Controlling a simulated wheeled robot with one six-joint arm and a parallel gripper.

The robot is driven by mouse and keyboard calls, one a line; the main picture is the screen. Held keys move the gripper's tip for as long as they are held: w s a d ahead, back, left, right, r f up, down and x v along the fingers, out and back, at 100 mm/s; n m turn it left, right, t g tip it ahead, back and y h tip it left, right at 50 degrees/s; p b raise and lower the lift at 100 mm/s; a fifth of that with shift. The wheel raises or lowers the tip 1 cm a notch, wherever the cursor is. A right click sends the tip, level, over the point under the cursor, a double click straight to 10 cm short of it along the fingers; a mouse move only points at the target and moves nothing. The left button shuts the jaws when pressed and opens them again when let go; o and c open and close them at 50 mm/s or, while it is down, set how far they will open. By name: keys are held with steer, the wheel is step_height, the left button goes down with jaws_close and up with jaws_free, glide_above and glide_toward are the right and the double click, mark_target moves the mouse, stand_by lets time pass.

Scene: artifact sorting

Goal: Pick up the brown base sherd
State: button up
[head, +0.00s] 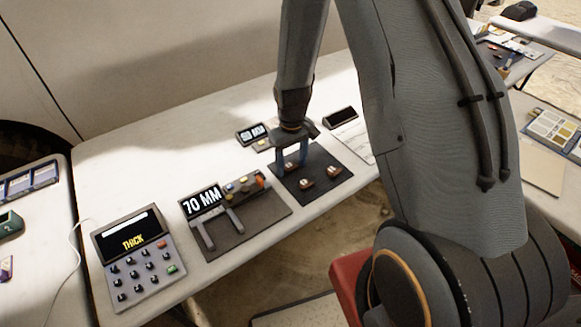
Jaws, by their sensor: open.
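My gripper (293,164) points down over a dark mat (318,157) on the white table. Its two blue fingers are apart. Small brown sherds with pale marks lie on this mat: one sherd (289,169) shows between or just behind the fingers, a second sherd (306,184) lies just in front and to the right, and a third sherd (333,171) lies farther right. They are too small for me to tell which is the brown base sherd. I cannot tell whether the fingers touch any sherd.
A caliper-like device (234,222) with a "70 MM" display (202,202) sits left of the mat. A keypad (139,261) reading "THICK" stands farther left. Small dark displays (252,134) (341,117) stand behind the mat. The table's back left is clear.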

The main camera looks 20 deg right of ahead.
steer(key=shift+c, duration=0.3)
steer(key=c, duration=1)
steer(key=shift+c, duration=0.3)
steer(key=shift+r, duration=0.15)
